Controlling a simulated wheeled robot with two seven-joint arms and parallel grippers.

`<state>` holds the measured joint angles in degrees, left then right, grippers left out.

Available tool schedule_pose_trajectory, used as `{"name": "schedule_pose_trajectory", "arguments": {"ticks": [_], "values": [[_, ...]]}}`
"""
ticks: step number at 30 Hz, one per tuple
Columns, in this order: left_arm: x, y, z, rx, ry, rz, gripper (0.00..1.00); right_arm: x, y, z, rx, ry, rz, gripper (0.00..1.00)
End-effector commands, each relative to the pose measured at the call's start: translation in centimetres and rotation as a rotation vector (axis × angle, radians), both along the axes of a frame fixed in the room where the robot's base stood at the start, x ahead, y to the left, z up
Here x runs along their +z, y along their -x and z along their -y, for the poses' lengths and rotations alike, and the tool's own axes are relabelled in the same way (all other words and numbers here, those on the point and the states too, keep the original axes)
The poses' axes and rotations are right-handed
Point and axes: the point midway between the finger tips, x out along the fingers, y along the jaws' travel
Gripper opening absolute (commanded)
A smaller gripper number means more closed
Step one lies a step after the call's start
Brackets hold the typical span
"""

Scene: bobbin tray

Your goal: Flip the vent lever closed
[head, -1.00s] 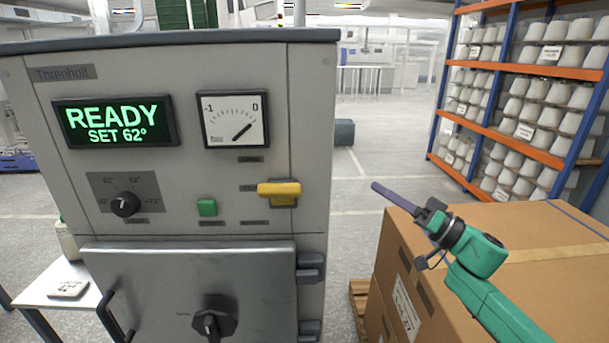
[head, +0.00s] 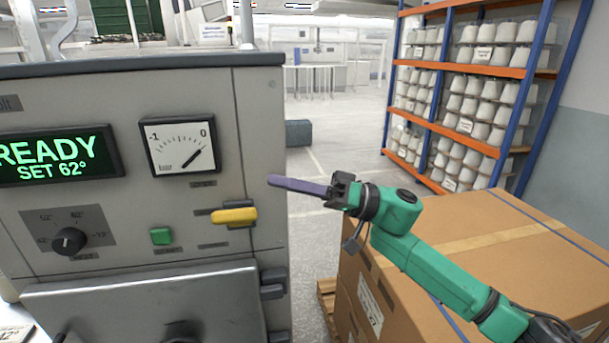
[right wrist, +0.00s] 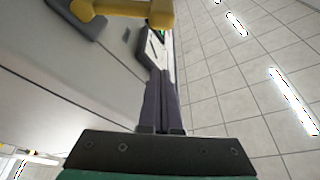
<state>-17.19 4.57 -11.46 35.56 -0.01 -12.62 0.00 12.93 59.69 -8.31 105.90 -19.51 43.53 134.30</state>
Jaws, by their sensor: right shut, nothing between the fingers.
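The yellow vent lever (head: 234,216) sits on the front panel of the grey machine (head: 215,110), lying level and pointing left from its dark mount. It also shows at the top of the right wrist view (right wrist: 125,8), close to the fingers. My right gripper (head: 272,181) is shut and empty, its purple fingers pointing left. In the head view its tips are to the right of the lever and a little higher; I see no contact. The shut fingers also show in the right wrist view (right wrist: 162,85). My left gripper is out of view.
A gauge (head: 180,146), a lit display reading READY SET 62° (head: 55,155), a green button (head: 161,236) and a dark knob (head: 69,240) are on the panel. Cardboard boxes (head: 450,240) stand below my right arm. Open floor lies between machine and shelves (head: 455,95).

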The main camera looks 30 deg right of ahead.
Motion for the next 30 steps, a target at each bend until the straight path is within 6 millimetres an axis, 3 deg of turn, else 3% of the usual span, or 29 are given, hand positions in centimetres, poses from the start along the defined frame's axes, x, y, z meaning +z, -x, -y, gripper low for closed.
{"name": "schedule_pose_trajectory", "arguments": {"ticks": [1, 7, 9, 15, 30], "values": [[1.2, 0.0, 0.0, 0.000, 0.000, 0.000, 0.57, 1.0, -0.4, -0.8, 0.002, -0.003, 0.002, 0.00], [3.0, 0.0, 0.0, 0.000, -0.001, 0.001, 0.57, 1.5, -1.7, -3.6, 0.002, -0.002, 0.001, 0.00], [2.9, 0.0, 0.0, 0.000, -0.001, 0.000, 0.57, 0.0, -1.0, -3.6, 0.001, -0.001, -0.006, 0.00], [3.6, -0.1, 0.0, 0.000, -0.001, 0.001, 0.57, -1.7, 0.5, -3.9, 0.001, -0.002, -0.004, 0.00], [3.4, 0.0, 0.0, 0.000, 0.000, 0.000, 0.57, -2.3, 0.8, -3.9, -0.001, 0.003, 0.011, 0.00]]}}
